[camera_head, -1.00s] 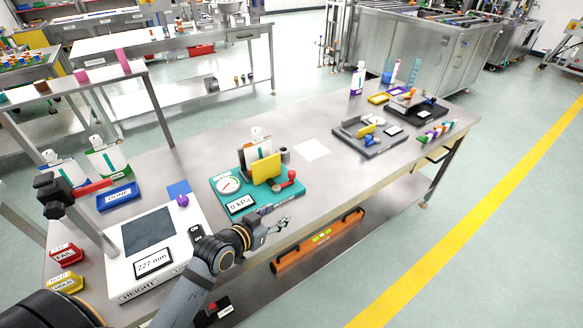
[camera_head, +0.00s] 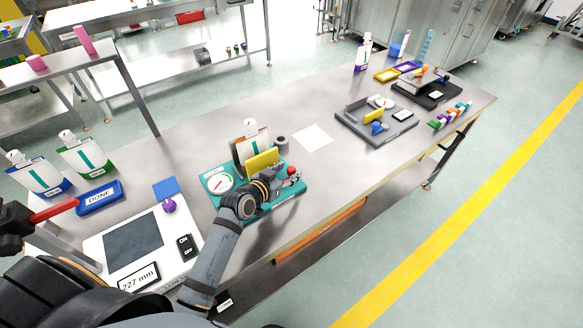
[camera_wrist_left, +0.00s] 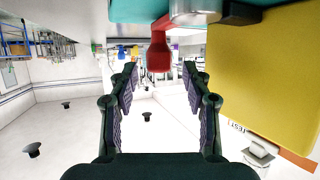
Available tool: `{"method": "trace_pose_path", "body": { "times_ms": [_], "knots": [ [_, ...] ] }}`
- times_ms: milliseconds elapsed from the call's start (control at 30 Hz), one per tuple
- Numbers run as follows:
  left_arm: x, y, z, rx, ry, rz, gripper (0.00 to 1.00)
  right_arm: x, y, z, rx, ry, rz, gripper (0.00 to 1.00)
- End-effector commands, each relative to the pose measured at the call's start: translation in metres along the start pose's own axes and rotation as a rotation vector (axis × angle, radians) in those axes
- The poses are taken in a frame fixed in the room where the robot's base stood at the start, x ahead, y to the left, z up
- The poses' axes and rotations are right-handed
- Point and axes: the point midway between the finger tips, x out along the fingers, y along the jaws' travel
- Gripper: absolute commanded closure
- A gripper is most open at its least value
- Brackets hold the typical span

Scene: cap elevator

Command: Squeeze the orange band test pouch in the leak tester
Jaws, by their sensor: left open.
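The teal leak tester (camera_head: 215,172) stands on the table with a round dial (camera_head: 220,183) and an upright yellow plate (camera_head: 262,160). A white pouch (camera_head: 250,143) with a spout stands behind that plate, mostly hidden. In the left wrist view, a white corner and an orange strip (camera_wrist_left: 298,160) show beside the yellow plate (camera_wrist_left: 262,75). The tester's red lever knob (camera_head: 293,171) is at its right side. My left gripper (camera_head: 286,184) is open at the tester's front right, close to the knob. In the left wrist view the red lever (camera_wrist_left: 159,55) shows ahead, between and above the fingertips (camera_wrist_left: 160,78).
The white height gauge (camera_head: 185,220) with a purple knob is left of the tester. A grey fixture (camera_head: 372,128) and a black one (camera_head: 425,93) stand right. A white sheet (camera_head: 313,137) lies between.

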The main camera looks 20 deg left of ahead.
Motion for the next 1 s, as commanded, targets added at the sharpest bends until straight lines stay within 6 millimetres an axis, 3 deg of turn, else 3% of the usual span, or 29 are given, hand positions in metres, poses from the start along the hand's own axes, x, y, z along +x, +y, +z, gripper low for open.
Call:
{"method": "trace_pose_path", "body": {
  "times_ms": [100,200,500,867,1000],
  "knots": [
    [0.018,0.000,-0.001,-0.002,0.001,0.000,0.51,-0.001,0.001,-0.022,0.001,0.033,0.001,0.47],
    [0.027,0.000,-0.001,-0.001,0.000,0.000,0.51,-0.002,0.001,-0.029,0.002,0.044,0.001,0.47],
    [0.030,0.000,0.000,0.000,0.000,0.000,0.51,-0.001,0.000,-0.013,0.001,0.020,0.000,0.47],
    [0.030,0.000,0.000,0.000,0.000,0.000,0.99,-0.001,-0.004,-0.011,0.003,0.016,-0.005,0.47],
    [0.030,0.000,0.000,0.000,0.000,0.000,1.00,-0.001,-0.004,-0.012,0.003,0.019,-0.005,0.47]
  ]
}}
